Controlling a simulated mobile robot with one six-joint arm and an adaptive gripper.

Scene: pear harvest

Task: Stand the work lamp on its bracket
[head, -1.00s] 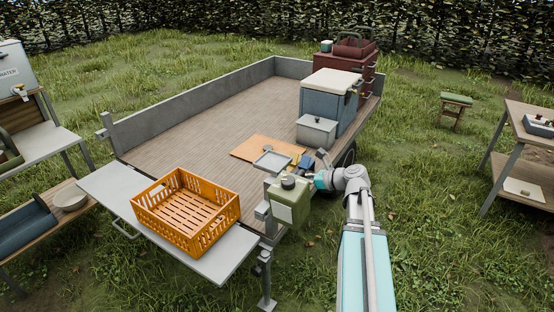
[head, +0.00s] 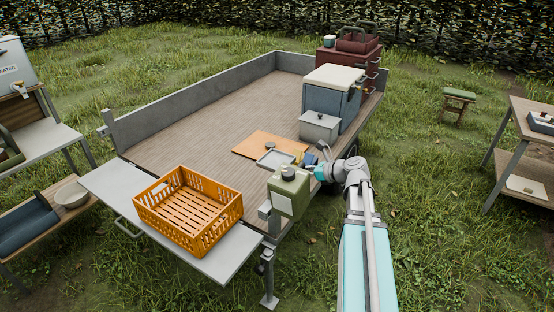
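I cannot make out the work lamp or its bracket for certain at this size. My gripper (head: 311,166) is at the trailer's near right edge, low over the side. Its fingers are small and dark, partly mixed with what lies behind them, so I cannot tell whether they are open or shut or hold anything. Beside it are a small yellow item (head: 299,157) and a dark blue item (head: 309,160), too small to name. A metal corner post (head: 266,211) with fittings stands at the trailer's near corner.
A green canister (head: 288,195) is close to my arm at the near corner. An orange crate (head: 188,212) sits on the tailgate (head: 215,262). A grey tray (head: 275,158) and orange board (head: 255,146) lie on the trailer bed (head: 215,125), largely clear behind. A cooler (head: 332,95) and grey box (head: 319,127) stand beyond.

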